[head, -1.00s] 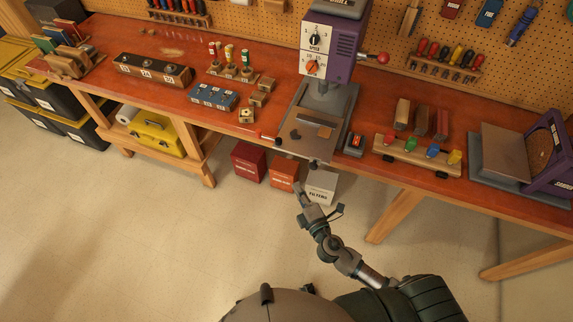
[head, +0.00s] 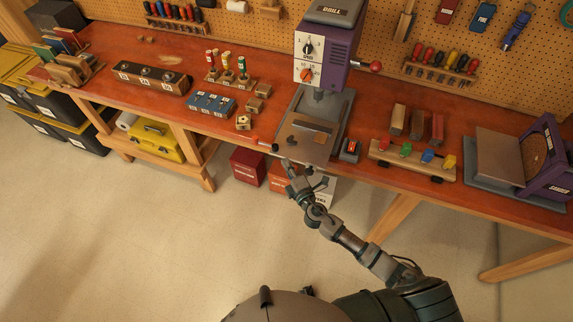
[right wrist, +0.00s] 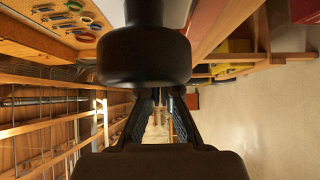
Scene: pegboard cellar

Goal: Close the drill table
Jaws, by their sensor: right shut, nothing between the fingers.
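The drill press (head: 325,50) has a purple head with a white dial panel and stands at the back of the red-brown bench. Its grey metal drill table (head: 312,148) lies below the head and reaches the bench's front edge. My right gripper (head: 287,164) is at the table's front left corner, shut and empty; I cannot tell whether it touches. The gripper's fingers (right wrist: 160,97) converge in the right wrist view, where a large dark rounded shape blocks much of the picture. My left gripper is not in view.
A red-tipped lever (head: 375,66) sticks out right of the drill head. A small switch box (head: 349,151) stands right of the table. A blue block rack (head: 212,103) is to the left. Red boxes (head: 248,166) sit under the bench. The floor in front is clear.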

